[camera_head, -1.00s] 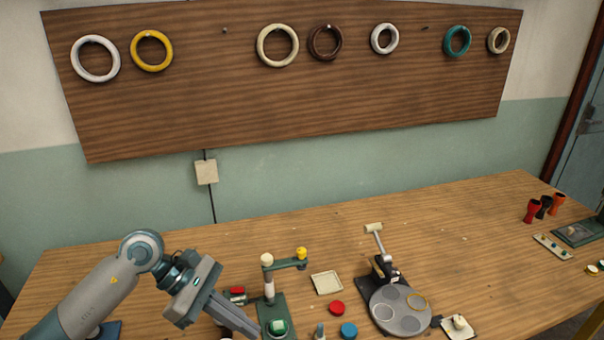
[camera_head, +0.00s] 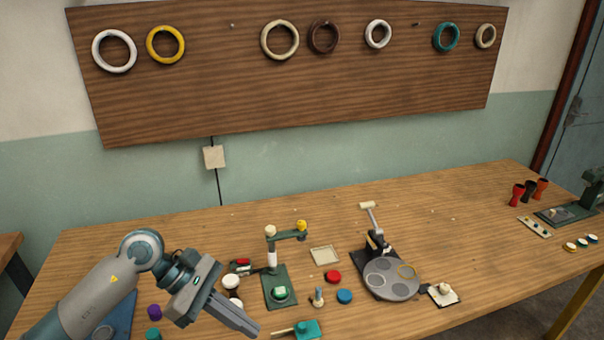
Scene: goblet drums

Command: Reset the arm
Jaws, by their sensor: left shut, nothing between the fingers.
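My left arm comes in from the lower left, and its gripper (camera_head: 246,327) is shut and empty. The gripper hangs over the front left of the wooden table (camera_head: 440,238), in front of a green stand (camera_head: 279,288) with an upright post and a side arm. My right arm and gripper are not in view. Three small goblet drums, red (camera_head: 517,195), black (camera_head: 529,190) and orange (camera_head: 541,188), stand together at the back right of the table.
A black device with a round grey plate (camera_head: 392,280) stands right of centre. Red (camera_head: 333,277) and blue (camera_head: 344,296) discs, a small tray (camera_head: 324,256) and a teal block (camera_head: 307,329) lie near the stand. Rings hang on the wall board (camera_head: 300,95). The table's middle back is clear.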

